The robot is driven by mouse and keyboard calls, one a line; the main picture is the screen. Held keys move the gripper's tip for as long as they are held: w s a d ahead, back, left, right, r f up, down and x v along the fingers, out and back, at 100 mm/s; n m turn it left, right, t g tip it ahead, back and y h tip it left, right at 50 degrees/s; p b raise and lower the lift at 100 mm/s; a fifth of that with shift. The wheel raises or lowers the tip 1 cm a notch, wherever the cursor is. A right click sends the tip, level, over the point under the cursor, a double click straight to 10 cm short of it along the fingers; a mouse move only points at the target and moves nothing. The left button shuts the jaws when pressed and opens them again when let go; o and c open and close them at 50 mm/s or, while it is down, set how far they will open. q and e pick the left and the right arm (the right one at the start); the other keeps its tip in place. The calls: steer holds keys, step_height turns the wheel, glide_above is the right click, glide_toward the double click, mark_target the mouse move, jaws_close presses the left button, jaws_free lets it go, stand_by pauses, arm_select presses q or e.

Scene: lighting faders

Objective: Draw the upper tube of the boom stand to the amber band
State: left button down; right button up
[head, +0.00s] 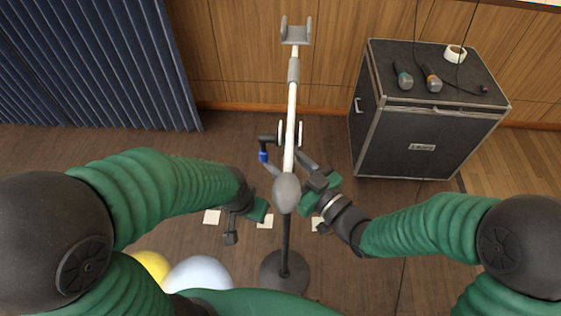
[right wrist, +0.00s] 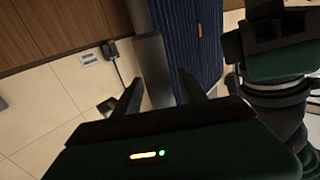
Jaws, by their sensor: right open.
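The boom stand has a round dark base (head: 285,272), a dark lower post (head: 285,240) and a pale long tube (head: 291,120) running up to a grey cradle (head: 296,32). A grey rounded weight (head: 286,193) hides part of the post. A blue-tipped handle (head: 263,156) sticks out left. No amber band can be made out. My right gripper (head: 308,172) is close to the right of the stand. In the right wrist view its open fingers (right wrist: 160,90) flank a grey tube (right wrist: 151,62); contact cannot be told. My left gripper (head: 246,216) is left of the post, its fingers unclear.
A black case (head: 420,140) with microphones (head: 433,80) on top stands at the right. A blue curtain (head: 110,60) hangs at the left. Pale floor squares (head: 211,216) lie near the stand. Yellow (head: 152,265) and white (head: 200,275) round objects show at lower left.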

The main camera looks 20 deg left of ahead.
steer(key=shift+x, duration=0.75)
steer(key=shift+c, duration=0.4)
jaws_close()
stand_by(0.5)
